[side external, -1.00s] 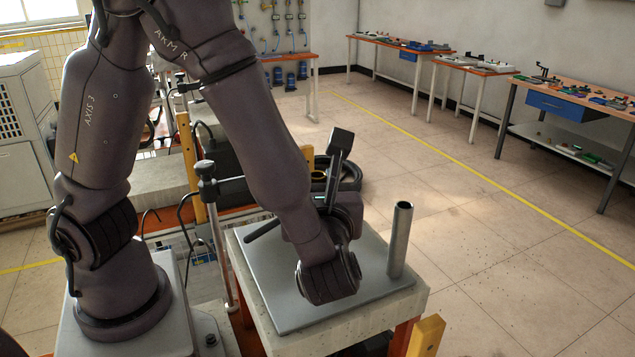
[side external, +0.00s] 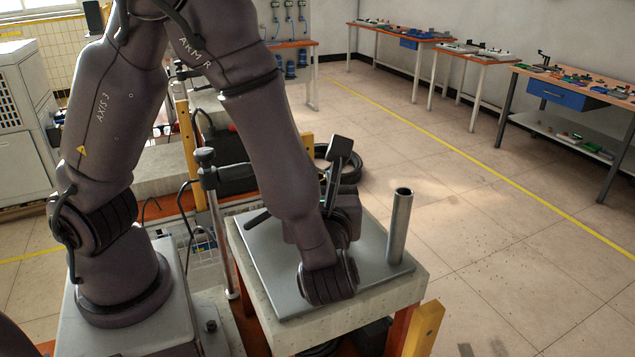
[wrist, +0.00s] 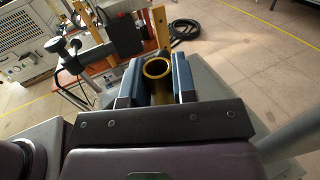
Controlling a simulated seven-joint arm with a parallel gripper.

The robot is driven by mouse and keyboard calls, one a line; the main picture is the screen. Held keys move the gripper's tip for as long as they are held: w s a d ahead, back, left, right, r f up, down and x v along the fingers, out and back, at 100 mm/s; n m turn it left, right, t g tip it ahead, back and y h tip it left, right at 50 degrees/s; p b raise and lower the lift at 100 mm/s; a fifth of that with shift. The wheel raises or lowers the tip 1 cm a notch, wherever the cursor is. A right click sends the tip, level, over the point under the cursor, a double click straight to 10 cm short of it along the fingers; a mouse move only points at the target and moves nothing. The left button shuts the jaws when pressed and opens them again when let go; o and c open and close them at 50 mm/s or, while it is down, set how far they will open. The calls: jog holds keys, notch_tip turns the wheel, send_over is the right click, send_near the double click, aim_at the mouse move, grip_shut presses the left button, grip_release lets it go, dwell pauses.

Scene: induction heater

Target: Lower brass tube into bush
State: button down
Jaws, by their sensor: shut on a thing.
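The brass tube (wrist: 158,68) shows in the wrist view as a yellow ring with a dark open bore. It stands between the two blue-faced jaws of my gripper (wrist: 158,80), which is shut on it. In the side view my wrist and forearm stand over the grey metal plate (side external: 270,265) on the bench, and they hide the jaws and the tube. The bush cannot be made out in either view, so I cannot tell whether the tube touches it or is inside it.
A tall grey hollow post (side external: 400,230) rises from the plate's right side, close to my wrist. A clamp stand with a black knob (side external: 206,157) stands at the plate's left. A coiled black hose (side external: 342,165) lies behind. Open floor extends right.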

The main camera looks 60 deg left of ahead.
jog(key=c, duration=0.8)
grip_release()
jog(key=shift+c, duration=0.2)
jog(key=v, duration=1.3)
